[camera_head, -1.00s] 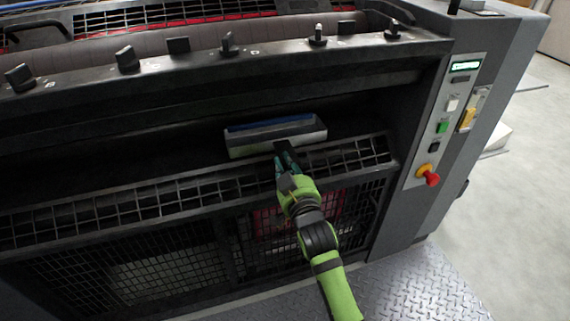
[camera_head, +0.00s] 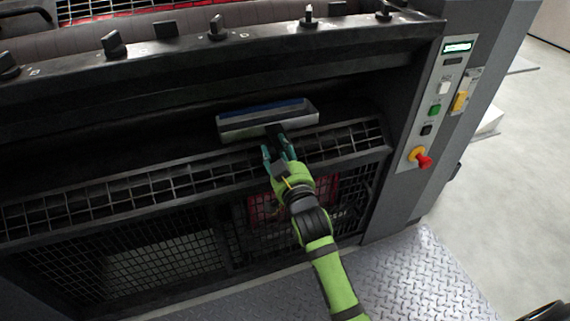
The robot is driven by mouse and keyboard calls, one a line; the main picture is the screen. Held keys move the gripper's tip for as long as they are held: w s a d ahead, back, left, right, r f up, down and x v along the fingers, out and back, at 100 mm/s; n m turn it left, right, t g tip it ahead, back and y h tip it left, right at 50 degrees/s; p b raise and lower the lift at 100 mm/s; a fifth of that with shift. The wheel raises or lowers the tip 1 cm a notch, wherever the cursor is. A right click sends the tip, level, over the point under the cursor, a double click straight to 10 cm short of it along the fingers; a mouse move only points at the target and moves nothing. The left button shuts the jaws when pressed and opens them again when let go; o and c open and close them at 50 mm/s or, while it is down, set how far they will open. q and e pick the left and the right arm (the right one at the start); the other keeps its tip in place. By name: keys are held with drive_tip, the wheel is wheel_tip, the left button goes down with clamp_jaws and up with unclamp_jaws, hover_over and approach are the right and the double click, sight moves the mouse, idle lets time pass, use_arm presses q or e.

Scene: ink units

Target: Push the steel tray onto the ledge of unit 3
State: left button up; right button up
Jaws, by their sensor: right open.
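The steel tray (camera_head: 240,133) is a long, shallow silver tray with a dark blue strip inside. It lies in the dark recess of the ink unit, above and behind the mesh guard. My right gripper (camera_head: 275,147) is open in front of the tray's front wall, near its middle. A dark piece, perhaps a handle, shows between the fingers at the tray's front; I cannot tell whether the fingers touch it. The ledge under the tray is too dark to make out clearly. My left gripper is not in view.
A wire mesh guard (camera_head: 130,193) runs along the front below the tray. Several black knobs line the top rail (camera_head: 180,52). A control panel with a red stop button (camera_head: 423,161) stands at the right. A diamond-plate step (camera_head: 410,280) lies below.

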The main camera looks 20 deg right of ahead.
drive_tip(key=s+p, duration=0.2)
drive_tip(key=s, duration=2)
drive_tip(key=shift+d, duration=0.2)
